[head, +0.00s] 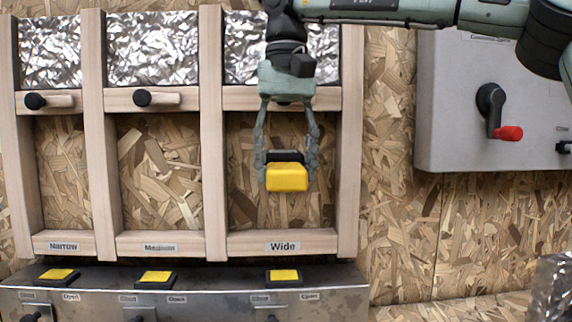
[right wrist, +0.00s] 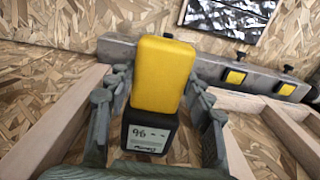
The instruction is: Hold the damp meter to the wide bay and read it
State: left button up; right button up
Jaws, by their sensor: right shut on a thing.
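The damp meter (head: 287,178) has a yellow end and a black body. In the head view it is in front of the wide bay (head: 255,215), over its chipboard back. My right gripper (head: 287,170) is shut on the meter, one finger at each side. In the right wrist view the meter (right wrist: 163,72) shows its pale display upside down, with two dashes and a percent sign. Whether the meter touches the board cannot be told. The label "Wide" (head: 283,246) is on the rail below. My left gripper is not in view.
Wooden studs (head: 213,130) divide the bays; silvery foil panels (head: 150,48) fill their tops. A metal ledge (head: 200,290) with yellow-topped black blocks (head: 284,276) runs below. A grey box (head: 450,100) with a red-tipped handle (head: 500,118) hangs at right.

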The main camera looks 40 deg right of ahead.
jog(key=s+a, duration=0.1)
jog(key=s, duration=0.1)
jog(key=s+a, duration=0.2)
jog(key=s, duration=0.1)
jog(key=s+a, duration=0.2)
jog(key=s, duration=0.1)
jog(key=shift+s+b, duration=0.2)
jog(key=shift+b, duration=0.2)
jog(key=shift+f, duration=0.1)
